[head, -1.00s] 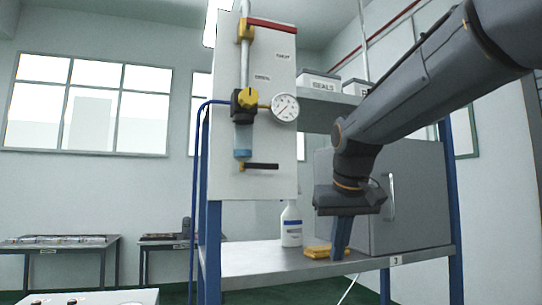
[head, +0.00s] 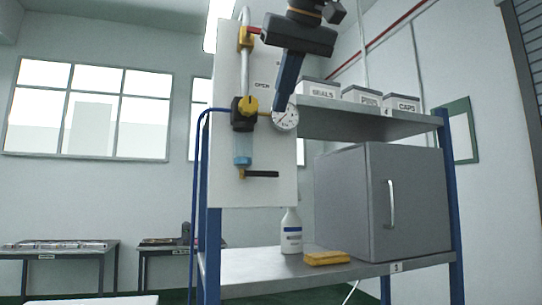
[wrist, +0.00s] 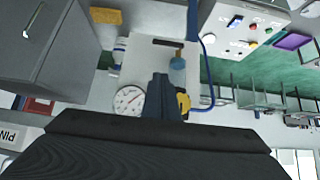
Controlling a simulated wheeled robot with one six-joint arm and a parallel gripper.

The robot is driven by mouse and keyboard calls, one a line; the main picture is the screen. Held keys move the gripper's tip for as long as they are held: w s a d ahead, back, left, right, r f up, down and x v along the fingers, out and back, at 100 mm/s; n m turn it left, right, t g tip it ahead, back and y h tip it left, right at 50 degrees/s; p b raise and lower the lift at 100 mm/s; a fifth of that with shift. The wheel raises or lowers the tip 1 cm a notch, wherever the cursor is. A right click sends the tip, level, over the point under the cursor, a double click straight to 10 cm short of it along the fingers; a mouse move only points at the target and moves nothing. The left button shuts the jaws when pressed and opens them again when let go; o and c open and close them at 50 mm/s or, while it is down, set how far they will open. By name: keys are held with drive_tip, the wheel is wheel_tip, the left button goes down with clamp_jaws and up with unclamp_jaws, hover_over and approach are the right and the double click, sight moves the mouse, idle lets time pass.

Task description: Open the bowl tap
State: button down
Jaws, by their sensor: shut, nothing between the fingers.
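The bowl tap shows in the head view as a small brass body with a black lever (head: 262,174) pointing level to the right. It sits under the clear blue bowl (head: 242,148), low on the white panel (head: 225,185). In the wrist view, which is upside down, the black lever (wrist: 165,42) lies beyond my fingertips, near the bowl (wrist: 177,72). My gripper (head: 281,104) is shut and empty, pointing down, above and to the right of the tap. Its fingers (wrist: 160,80) overlap the gauge's edge in the head view; I cannot tell the gap.
The pressure gauge (head: 285,117) and the black-and-yellow regulator (head: 244,112) are above the bowl. A white bottle (head: 291,232), yellow sponge (head: 327,258) and grey cabinet (head: 385,203) stand on the shelf below. Labelled boxes (head: 361,96) fill the upper shelf. A blue hose (head: 198,150) runs left of the panel.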

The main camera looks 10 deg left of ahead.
drive_tip(key=p, duration=0.2)
hover_over(261, 174)
drive_tip(key=d, duration=0.2)
wheel_tip(261, 174, down, 7)
drive_tip(key=shift+s+d+f, duration=0.1)
drive_tip(key=shift+s+f, duration=0.05)
drive_tip(key=shift+f, duration=0.9)
drive_tip(key=shift+s+d+f, duration=0.1)
drive_tip(key=shift+f, duration=0.9)
drive_tip(key=shift+f, duration=0.1)
